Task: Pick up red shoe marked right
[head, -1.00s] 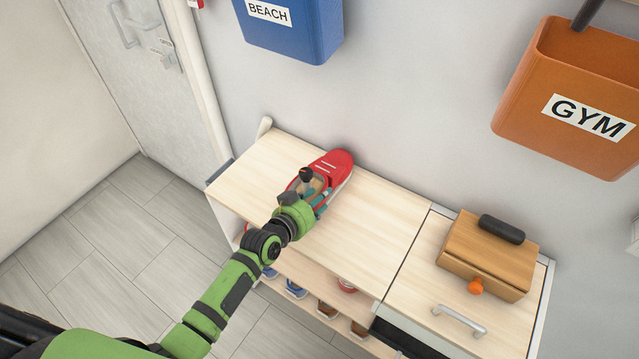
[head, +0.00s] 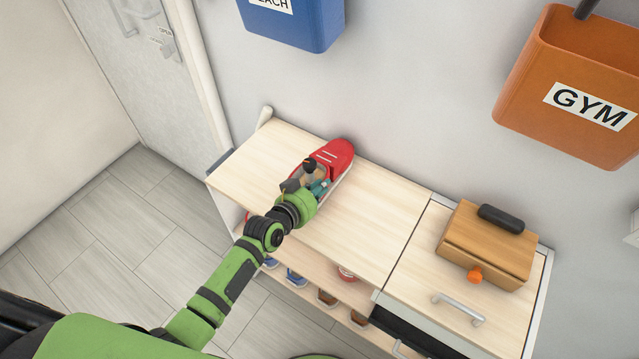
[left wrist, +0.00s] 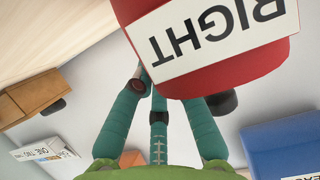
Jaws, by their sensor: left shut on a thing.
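A red shoe (head: 337,151) with a white sole is at the back of the wooden cabinet top (head: 375,220), toe towards the wall. Its heel fills the top of the left wrist view (left wrist: 250,65) and carries a white label reading RIGHT, upside down there. My left gripper (head: 315,176) is shut on the shoe at its heel end, with teal fingers at the heel in the wrist view. My gripper hides part of the shoe's opening and heel in the head view. I cannot tell whether the sole touches the cabinet top. My right gripper is not in view.
Several shoes stand on the shelf below, including a red one (head: 346,272) and blue ones (head: 295,277). A wooden box (head: 485,247) stands right. A dark drawer (head: 420,340) is partly open. Orange GYM (head: 570,95) and blue (head: 290,25) bins hang on the wall.

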